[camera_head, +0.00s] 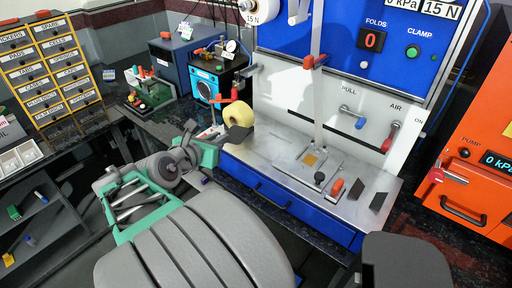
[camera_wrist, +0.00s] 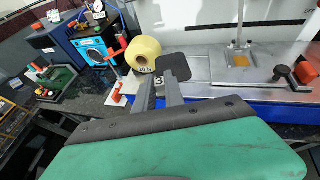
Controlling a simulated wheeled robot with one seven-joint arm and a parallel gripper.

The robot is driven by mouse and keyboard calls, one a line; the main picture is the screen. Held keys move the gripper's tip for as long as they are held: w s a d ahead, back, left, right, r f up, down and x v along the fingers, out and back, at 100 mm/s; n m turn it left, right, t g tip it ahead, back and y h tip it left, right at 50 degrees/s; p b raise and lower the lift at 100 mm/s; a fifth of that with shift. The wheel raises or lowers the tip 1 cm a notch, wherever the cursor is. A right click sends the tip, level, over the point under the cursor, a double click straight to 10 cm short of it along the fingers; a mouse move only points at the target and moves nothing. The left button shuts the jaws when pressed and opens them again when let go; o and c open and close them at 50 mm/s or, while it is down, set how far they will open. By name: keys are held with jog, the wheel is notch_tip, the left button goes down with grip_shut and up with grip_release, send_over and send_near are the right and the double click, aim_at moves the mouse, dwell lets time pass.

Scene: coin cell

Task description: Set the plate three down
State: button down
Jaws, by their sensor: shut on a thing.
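My gripper (camera_wrist: 160,90) is shut on a small dark plate in the wrist view. The plate (camera_wrist: 174,66) stands out beyond the fingertips, in the air before the front left of the steel worktop. A tag with a "3" (camera_wrist: 158,81) shows between the fingers, below the plate. In the head view the dark plate (camera_head: 238,134) shows at the end of my arm, just below a yellow roll. The fingers are small and partly hidden there.
The steel worktop (camera_head: 270,150) carries a clear fixture with an orange square (camera_head: 310,160), an orange-handled part (camera_head: 337,187) and two dark pieces (camera_head: 355,190) at right. The yellow roll (camera_wrist: 143,50) and a red-topped stand (camera_wrist: 117,56) are close on the left.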

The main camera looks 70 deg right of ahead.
jog(key=s+d+m+g, duration=0.1)
jog(key=s+m+g, duration=0.2)
jog(key=s, duration=0.7)
jog(key=y, duration=0.1)
send_over(251, 150)
jog(key=shift+g, duration=0.3)
jog(key=f, duration=0.4)
jog(key=f+b, duration=0.1)
jog(key=f, duration=0.3)
jog(key=shift+s+a+f, duration=0.2)
jog(key=shift+f, duration=0.15)
jog(key=f, duration=0.3)
jog(key=shift+w+d+f, duration=0.1)
jog(key=shift+d+f, duration=0.1)
jog(key=shift+f, duration=0.05)
jog(key=shift+f, duration=0.15)
jog(key=c, duration=1.4)
grip_release()
